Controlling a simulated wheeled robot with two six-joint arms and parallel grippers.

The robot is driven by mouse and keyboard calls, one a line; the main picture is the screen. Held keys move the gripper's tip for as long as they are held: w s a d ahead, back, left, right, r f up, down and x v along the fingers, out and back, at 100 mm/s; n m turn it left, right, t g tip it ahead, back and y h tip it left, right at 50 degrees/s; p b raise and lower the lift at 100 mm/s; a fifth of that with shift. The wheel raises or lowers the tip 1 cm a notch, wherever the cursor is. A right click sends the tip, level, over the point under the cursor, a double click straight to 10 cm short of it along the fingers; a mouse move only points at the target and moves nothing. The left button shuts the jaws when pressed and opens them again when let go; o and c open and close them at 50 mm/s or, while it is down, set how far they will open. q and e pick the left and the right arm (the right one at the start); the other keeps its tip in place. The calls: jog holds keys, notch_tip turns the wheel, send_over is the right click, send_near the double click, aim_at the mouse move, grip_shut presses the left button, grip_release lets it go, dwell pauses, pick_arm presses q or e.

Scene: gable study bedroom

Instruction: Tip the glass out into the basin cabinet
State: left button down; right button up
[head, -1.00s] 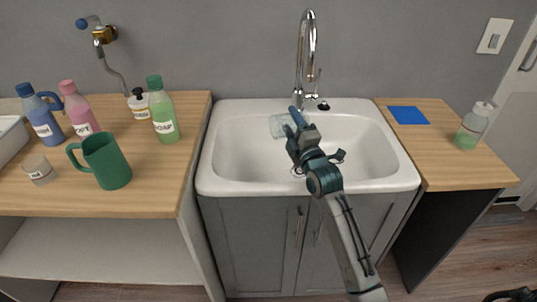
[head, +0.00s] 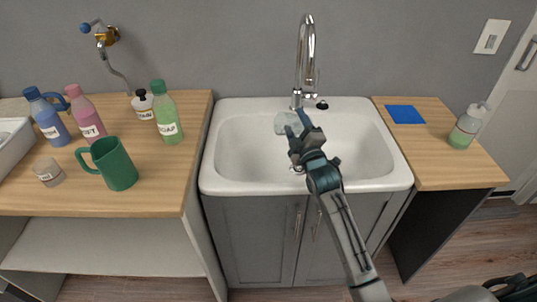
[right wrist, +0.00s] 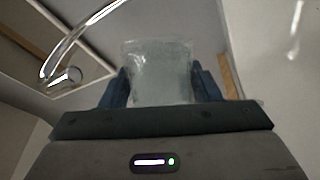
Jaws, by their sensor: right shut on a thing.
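The clear glass (head: 286,122) is held over the bowl of the white basin cabinet (head: 300,188), left of the tap. It looks tilted, but its exact angle is hard to tell. My right gripper (head: 297,130) is shut on it. In the right wrist view the glass (right wrist: 160,72) sits between the two blue fingers of the right gripper (right wrist: 160,88). I cannot tell whether any liquid is in it. My left gripper is not in view.
A chrome tap (head: 305,60) rises behind the bowl. The left counter holds a green mug (head: 115,165), a green soap bottle (head: 165,115) and several other containers. The right counter holds a blue square (head: 405,114) and a dispenser bottle (head: 467,126).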

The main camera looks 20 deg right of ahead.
jog(key=shift+r+m, duration=0.2)
jog(key=shift+m, duration=0.2)
jog(key=shift+r+m+h, duration=0.35)
jog(key=shift+m+h, duration=0.15)
jog(key=shift+m, duration=0.7)
jog(key=m+p, duration=0.1)
jog(key=m, duration=0.1)
jog(key=r+m+g, duration=0.1)
jog(key=shift+r+m+h+p, duration=0.15)
jog(key=shift+m+h+p, duration=0.15)
jog(key=shift+m+p, duration=0.1)
jog(key=shift+d+r+m+p, duration=0.35)
jog(key=shift+d+m+p, duration=0.15)
jog(key=shift+m, duration=0.4)
jog(key=shift+w+d+f+m+g, duration=0.1)
jog(key=shift+d+f+m+g, duration=0.4)
jog(key=shift+m, duration=0.4)
jog(key=shift+w+d+r+m+p, duration=0.1)
jog(key=shift+d+r+m+p, duration=0.35)
jog(key=shift+m+p, duration=0.35)
jog(key=shift+d+f+m+g, duration=0.25)
jog(key=shift+m+g, duration=0.05)
jog(key=shift+m, duration=0.4)
jog(key=shift+d+f+m+p, duration=0.2)
jog(key=shift+m+p, duration=0.1)
jog(key=shift+m, duration=0.2)
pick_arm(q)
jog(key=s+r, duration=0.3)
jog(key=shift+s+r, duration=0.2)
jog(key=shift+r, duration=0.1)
